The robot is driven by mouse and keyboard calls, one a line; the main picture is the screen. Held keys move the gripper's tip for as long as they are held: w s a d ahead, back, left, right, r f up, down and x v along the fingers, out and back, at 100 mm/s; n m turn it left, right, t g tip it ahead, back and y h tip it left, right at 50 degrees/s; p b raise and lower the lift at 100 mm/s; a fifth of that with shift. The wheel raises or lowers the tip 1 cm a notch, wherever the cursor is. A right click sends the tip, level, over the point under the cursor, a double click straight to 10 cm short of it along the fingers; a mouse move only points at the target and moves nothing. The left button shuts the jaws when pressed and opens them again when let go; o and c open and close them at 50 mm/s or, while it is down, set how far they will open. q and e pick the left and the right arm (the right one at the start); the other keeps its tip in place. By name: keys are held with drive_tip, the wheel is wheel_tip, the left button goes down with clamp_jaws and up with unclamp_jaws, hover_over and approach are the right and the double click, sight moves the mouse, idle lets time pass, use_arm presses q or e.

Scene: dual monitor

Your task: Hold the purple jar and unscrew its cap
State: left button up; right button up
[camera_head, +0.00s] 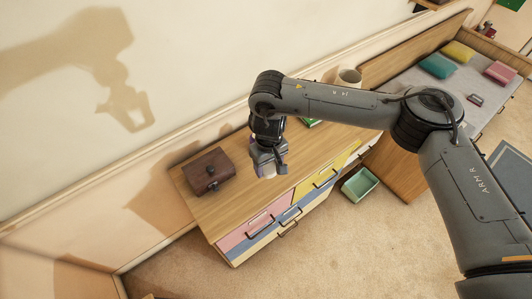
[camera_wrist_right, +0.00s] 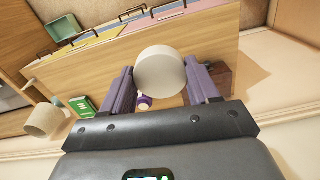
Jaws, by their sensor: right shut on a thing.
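My right gripper (camera_head: 268,167) is above the wooden dresser top, pointing down. Its two fingers are shut on a round white cap-like piece (camera_wrist_right: 161,70), which sits between the fingertips in the right wrist view. The white piece also shows below the gripper in the head view (camera_head: 267,172). A small purple and white part (camera_wrist_right: 144,102), likely the purple jar, shows just behind the white piece. Most of it is hidden, and I cannot tell if the two are joined. My left gripper is in neither view.
A dark brown box (camera_head: 208,172) stands on the dresser (camera_head: 225,212), left of the gripper. A green bin (camera_head: 360,184) is on the floor. The dresser top between box and book looks mostly clear.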

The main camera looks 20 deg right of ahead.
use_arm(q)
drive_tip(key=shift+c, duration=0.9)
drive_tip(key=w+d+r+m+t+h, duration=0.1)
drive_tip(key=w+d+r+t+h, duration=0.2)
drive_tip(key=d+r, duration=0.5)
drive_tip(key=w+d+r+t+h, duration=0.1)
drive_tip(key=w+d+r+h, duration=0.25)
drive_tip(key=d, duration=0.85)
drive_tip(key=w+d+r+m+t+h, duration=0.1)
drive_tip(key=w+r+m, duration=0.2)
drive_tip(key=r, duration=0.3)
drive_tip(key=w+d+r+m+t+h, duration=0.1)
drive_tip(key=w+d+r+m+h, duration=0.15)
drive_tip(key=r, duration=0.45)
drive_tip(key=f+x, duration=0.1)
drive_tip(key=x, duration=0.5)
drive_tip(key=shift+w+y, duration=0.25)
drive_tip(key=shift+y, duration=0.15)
use_arm(e)
drive_tip(key=s+a+r+n, duration=0.6)
drive_tip(key=s+a+r, duration=0.2)
drive_tip(key=a+r, duration=0.4)
drive_tip(key=shift+s+a+r+n, duration=0.2)
drive_tip(key=shift+r+n, duration=0.2)
drive_tip(key=shift+r, duration=0.9)
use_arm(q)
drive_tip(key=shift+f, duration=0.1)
